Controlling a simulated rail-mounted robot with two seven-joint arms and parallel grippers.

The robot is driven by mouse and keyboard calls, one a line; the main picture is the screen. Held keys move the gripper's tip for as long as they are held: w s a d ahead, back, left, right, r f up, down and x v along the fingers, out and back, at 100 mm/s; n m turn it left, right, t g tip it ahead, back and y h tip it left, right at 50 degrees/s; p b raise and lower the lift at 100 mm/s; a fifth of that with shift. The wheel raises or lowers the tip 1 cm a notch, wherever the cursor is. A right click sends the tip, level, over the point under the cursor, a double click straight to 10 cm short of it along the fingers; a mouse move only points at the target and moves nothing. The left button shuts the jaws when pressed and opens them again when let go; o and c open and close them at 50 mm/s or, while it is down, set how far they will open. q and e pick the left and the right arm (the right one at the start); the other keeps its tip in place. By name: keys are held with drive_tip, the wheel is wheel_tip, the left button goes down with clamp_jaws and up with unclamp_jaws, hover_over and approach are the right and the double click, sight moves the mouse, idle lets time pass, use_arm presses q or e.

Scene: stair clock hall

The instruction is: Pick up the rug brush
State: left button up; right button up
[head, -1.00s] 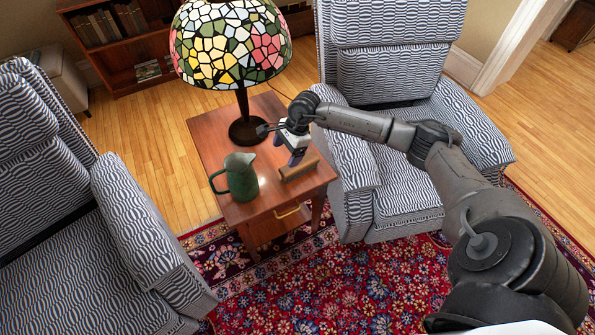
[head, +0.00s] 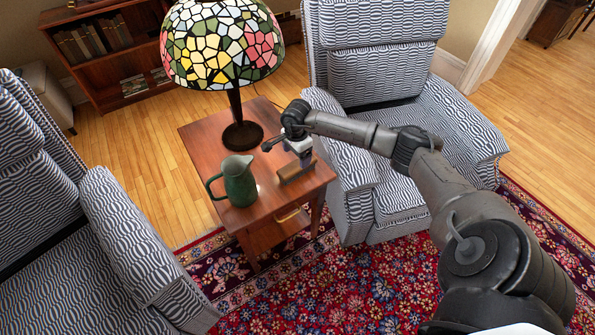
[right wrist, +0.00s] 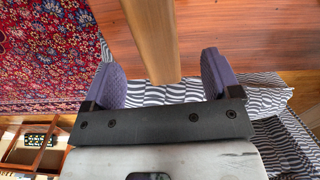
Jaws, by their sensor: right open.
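The rug brush (head: 291,175) is a brown wooden block lying near the front right of the small wooden side table (head: 205,150). My right gripper (head: 302,161) is low over the brush in the head view and partly hides it. In the right wrist view, the brush (right wrist: 151,38) reaches in between the two purple fingers of my right gripper (right wrist: 162,76). The jaws are open, with a gap on each side of the brush. My left gripper is not in view.
A green pitcher (head: 238,181) stands left of the brush. A stained-glass lamp (head: 222,45) stands on the table's back part. Patterned armchairs flank the table, one at the right (head: 375,70), one at the left (head: 125,230). A red rug (head: 330,280) lies in front.

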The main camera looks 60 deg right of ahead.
sight(297, 164)
drive_tip(key=shift+s+f+b, duration=0.15)
drive_tip(key=shift+f+b, duration=0.55)
drive_tip(key=shift+f, duration=0.7)
drive_tip(key=shift+s+f+b, duration=0.1)
drive_tip(key=shift+f+b, duration=0.6)
drive_tip(key=shift+f, duration=0.65)
drive_tip(key=shift+w, duration=0.1)
drive_tip(key=shift+c, duration=0.2)
drive_tip(key=c, duration=1)
drive_tip(key=shift+c, duration=0.2)
